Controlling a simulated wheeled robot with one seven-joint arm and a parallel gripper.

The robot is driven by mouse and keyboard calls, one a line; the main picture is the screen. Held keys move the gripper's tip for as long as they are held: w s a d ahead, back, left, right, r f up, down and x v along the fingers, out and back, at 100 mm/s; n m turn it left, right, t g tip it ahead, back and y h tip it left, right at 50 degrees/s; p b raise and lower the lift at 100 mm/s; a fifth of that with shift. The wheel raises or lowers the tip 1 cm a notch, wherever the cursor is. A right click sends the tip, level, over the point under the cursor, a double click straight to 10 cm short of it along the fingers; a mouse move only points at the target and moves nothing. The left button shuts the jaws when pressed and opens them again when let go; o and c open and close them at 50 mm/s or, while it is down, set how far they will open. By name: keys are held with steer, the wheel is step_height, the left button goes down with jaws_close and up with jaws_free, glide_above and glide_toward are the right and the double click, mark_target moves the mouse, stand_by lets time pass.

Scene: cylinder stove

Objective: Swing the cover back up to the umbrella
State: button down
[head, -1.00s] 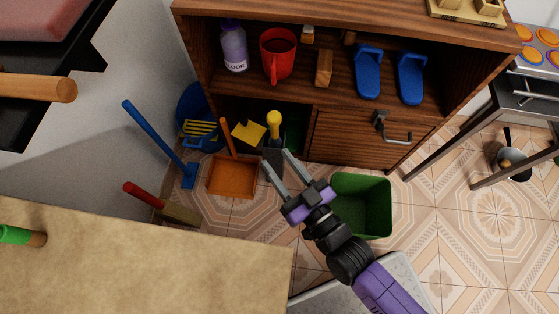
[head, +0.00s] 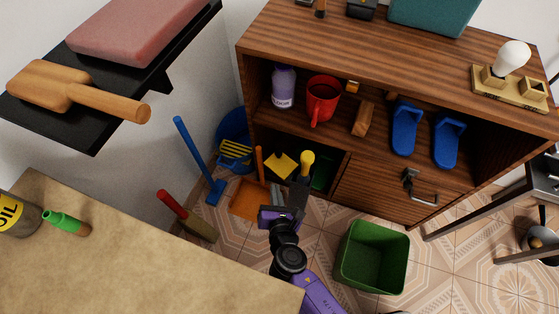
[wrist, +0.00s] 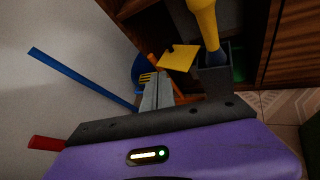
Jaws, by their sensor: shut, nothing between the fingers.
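My gripper (head: 298,190) is shut and empty, in front of the cabinet's open lower left compartment. Its closed fingers also show in the wrist view (wrist: 158,92). A yellow-handled thing (head: 307,160) stands upright with its lower end in a dark holder, just beyond the fingertips; in the wrist view (wrist: 204,22) it is right of them. I cannot tell whether it is the umbrella. A wooden door (head: 375,187) with a metal handle (head: 411,180) closes the lower right part of the cabinet. I cannot tell which part is the cover.
An orange dustpan-like thing (head: 246,201), a blue-handled tool (head: 195,150) and a red-handled brush (head: 185,213) are left of my gripper. A green bin (head: 372,262) stands to the right. The counter (head: 130,255) fills the lower left. Free floor lies right of the bin.

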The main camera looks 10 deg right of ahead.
steer(key=d+n+h, duration=0.1)
steer(key=d+n, duration=0.1)
steer(key=n, duration=0.1)
steer(key=b, duration=0.8)
glide_toward(279, 156)
steer(key=x, duration=0.2)
steer(key=f+x, duration=0.1)
steer(key=x, duration=0.2)
steer(key=shift+s, duration=0.2)
steer(key=shift+w, duration=0.85)
